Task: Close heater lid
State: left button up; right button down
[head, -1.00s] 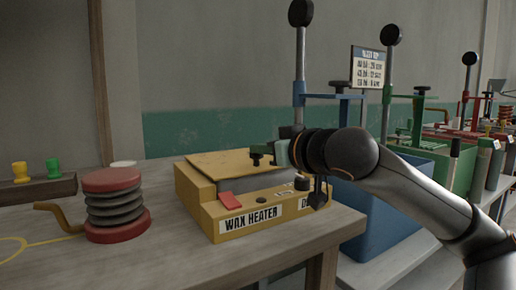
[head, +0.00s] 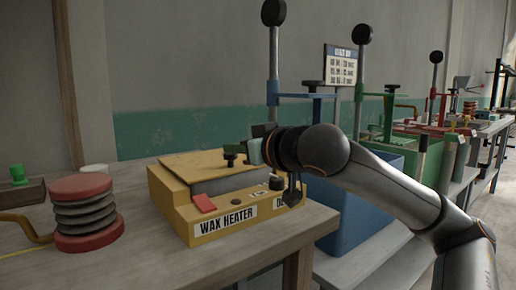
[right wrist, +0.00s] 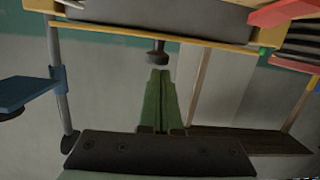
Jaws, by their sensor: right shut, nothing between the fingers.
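The wax heater (head: 222,220) is a yellow box on the wooden table, with a red switch and a dark knob on its front part. Its flat yellow lid (head: 200,163) lies low over the top; a dark grey band shows below its front edge. I cannot tell whether it is fully down. My right gripper (head: 240,151) reaches in from the right at lid height. In the right wrist view its green fingers (right wrist: 158,80) are shut and empty, their tips just short of a dark knob (right wrist: 157,57) at the yellow lid edge. My left gripper is not in view.
A red and black bellows-like stack (head: 83,213) stands left of the heater. A blue bin (head: 350,217) stands to the right beyond the table edge, below my right arm. Upright rods with dark ball tops rise behind. The table's front is clear.

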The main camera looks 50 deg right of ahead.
notch_tip(320, 180, up, 3)
jog(key=shift+s+r+p, duration=0.1)
jog(key=shift+p, duration=0.5)
pick_arm(q)
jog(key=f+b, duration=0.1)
jog(key=b, duration=0.2)
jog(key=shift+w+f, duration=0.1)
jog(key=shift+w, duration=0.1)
pick_arm(e)
jog(key=s+a+f, duration=0.2)
jog(key=s+f, duration=0.1)
jog(key=s, duration=0.6)
jog(key=shift+f, duration=0.15)
jog(key=shift+s, duration=0.1)
